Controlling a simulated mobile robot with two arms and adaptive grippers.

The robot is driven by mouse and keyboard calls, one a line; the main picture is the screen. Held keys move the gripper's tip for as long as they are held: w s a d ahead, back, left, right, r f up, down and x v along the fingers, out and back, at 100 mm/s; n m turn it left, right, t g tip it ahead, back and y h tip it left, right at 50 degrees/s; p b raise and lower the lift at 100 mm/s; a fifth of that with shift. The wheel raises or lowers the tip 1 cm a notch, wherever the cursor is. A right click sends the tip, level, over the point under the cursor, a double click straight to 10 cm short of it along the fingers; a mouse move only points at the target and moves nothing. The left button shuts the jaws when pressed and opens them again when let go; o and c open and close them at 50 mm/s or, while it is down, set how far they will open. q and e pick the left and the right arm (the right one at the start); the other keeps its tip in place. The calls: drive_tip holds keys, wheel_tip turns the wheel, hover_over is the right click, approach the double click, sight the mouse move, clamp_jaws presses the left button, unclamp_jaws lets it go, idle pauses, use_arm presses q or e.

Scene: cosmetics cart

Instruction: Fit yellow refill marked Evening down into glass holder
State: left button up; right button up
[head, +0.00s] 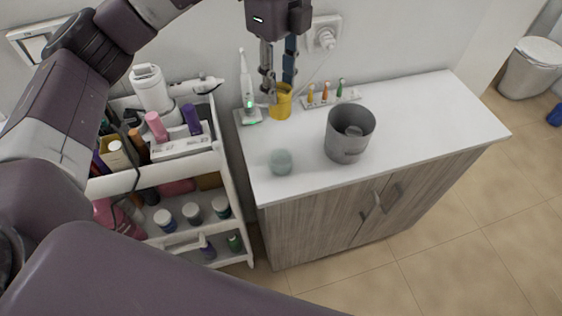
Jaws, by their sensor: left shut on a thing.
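My left gripper (279,92) comes down over the back left of the white counter, its fingers shut on a yellow cup-shaped refill (281,105). The refill is at or just above the counter by the back wall; I cannot tell whether it touches. No Evening mark can be read on it. A small, pale green, translucent glass holder (281,162) stands near the counter's front left edge, in front of the refill and apart from it. My right gripper is not in view.
A grey bin (348,134) stands on the counter (430,118) right of the glass. An electric toothbrush (247,88) stands left of the refill, close to it. A rack (351,96) of coloured brush heads is behind. A loaded cart (227,200) stands left. The counter's right side is clear.

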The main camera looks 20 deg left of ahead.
sight(280, 111)
use_arm(q)
drive_tip(key=shift+r+m, duration=0.2)
drive_tip(key=shift+m, duration=0.1)
drive_tip(key=shift+f, duration=0.25)
drive_tip(key=shift+w+f+p, duration=0.1)
drive_tip(key=shift+f+p, duration=1.5)
drive_tip(key=shift+f, duration=8.1)
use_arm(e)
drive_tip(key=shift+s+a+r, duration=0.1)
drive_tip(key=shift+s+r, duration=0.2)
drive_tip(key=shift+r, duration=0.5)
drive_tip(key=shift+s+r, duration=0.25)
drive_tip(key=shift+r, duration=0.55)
use_arm(q)
drive_tip(key=o, duration=1.2)
drive_tip(key=shift+f, duration=0.1)
drive_tip(key=shift+c, duration=0.2)
wheel_tip(280, 111, up, 11)
drive_tip(key=b, duration=0.3)
drive_tip(key=shift+d, duration=0.1)
drive_tip(key=shift+r, duration=0.65)
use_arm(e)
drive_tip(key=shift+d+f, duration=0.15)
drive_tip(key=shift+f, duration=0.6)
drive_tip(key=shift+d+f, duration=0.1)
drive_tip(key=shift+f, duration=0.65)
